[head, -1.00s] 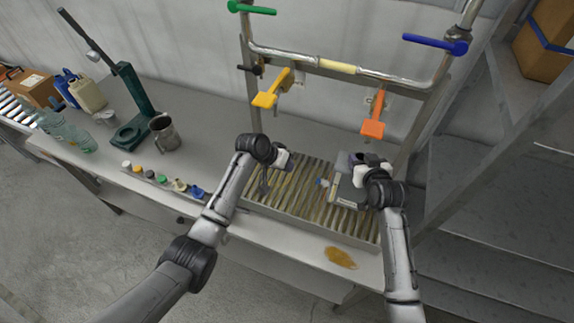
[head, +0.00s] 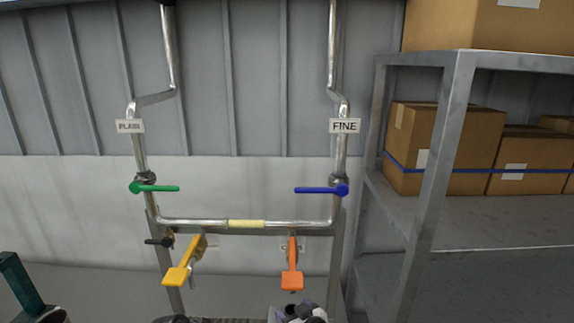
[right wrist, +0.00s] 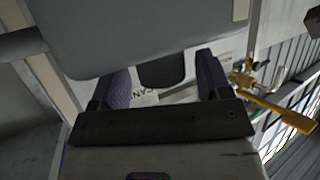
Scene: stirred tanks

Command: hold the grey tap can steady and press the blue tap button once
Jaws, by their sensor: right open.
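My right gripper (head: 284,314) shows only in part at the bottom edge of the head view, below the orange tap. In the right wrist view its two purple-padded fingers (right wrist: 162,88) are spread apart. A pale surface with part of the lettering "CAN" (right wrist: 150,97) shows between them, with a dark piece in front. A large grey shape (right wrist: 140,35) fills the top of that view; I cannot tell what it is. A blue lever handle (head: 320,189) sits on the right pipe; no blue button is clearly visible. My left gripper's fingers are out of view.
A green lever (head: 155,188) is on the pipe labelled PLAIN. The FINE label (head: 345,125) is above the blue lever. A yellow tap (head: 178,275) and an orange tap (head: 292,278) hang below the crossbar. A shelf (head: 440,150) with boxes (head: 440,150) stands at right.

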